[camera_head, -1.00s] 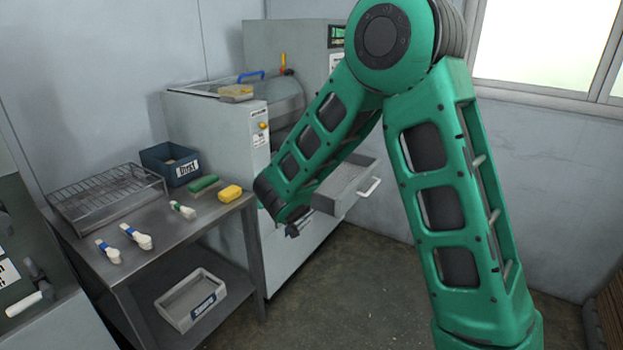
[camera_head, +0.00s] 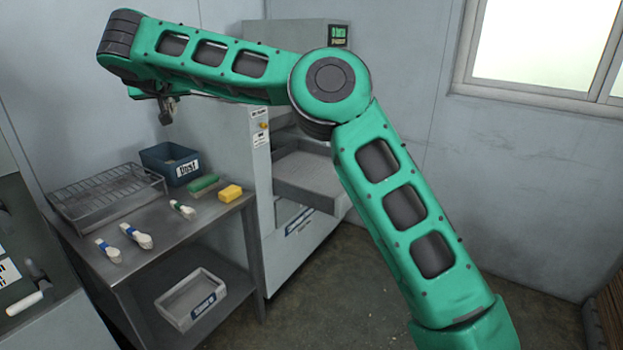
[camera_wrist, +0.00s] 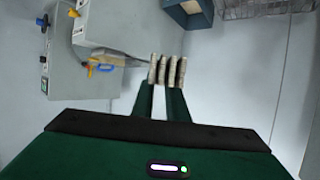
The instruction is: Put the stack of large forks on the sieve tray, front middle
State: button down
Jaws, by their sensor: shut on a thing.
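My gripper (camera_head: 167,112) hangs fingers-down in the air above and behind the blue box, at upper left in the head view. In the wrist view its fingers (camera_wrist: 167,75) are close together and shut on a thin bundle of pale strips, taken as the stack of large forks (camera_wrist: 167,70). Only a small end of the bundle shows, so its tines cannot be made out. A wire-mesh tray (camera_head: 68,213), which looks like the sieve tray, lies at the left back of the steel table. Its mesh looks empty. Its edge also shows at the top of the wrist view (camera_wrist: 250,9).
The blue box (camera_head: 160,163) stands between tray and machine. Banded cutlery stacks (camera_head: 140,236), a green block (camera_head: 204,184) and a yellow sponge (camera_head: 231,193) lie on the table. A grey bin (camera_head: 190,300) sits on the lower shelf. The machine's drawer (camera_head: 305,180) sticks out.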

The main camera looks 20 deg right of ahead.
jog(key=w+d+r+m+g+h, duration=0.1)
jog(key=w+d+r+m+h, duration=0.3)
jog(key=d, duration=0.6)
jog(key=shift+w+d+r+h, duration=0.2)
jog(key=shift+w+r+h, duration=0.3)
jog(key=shift+r, duration=0.2)
dwell(0.3)
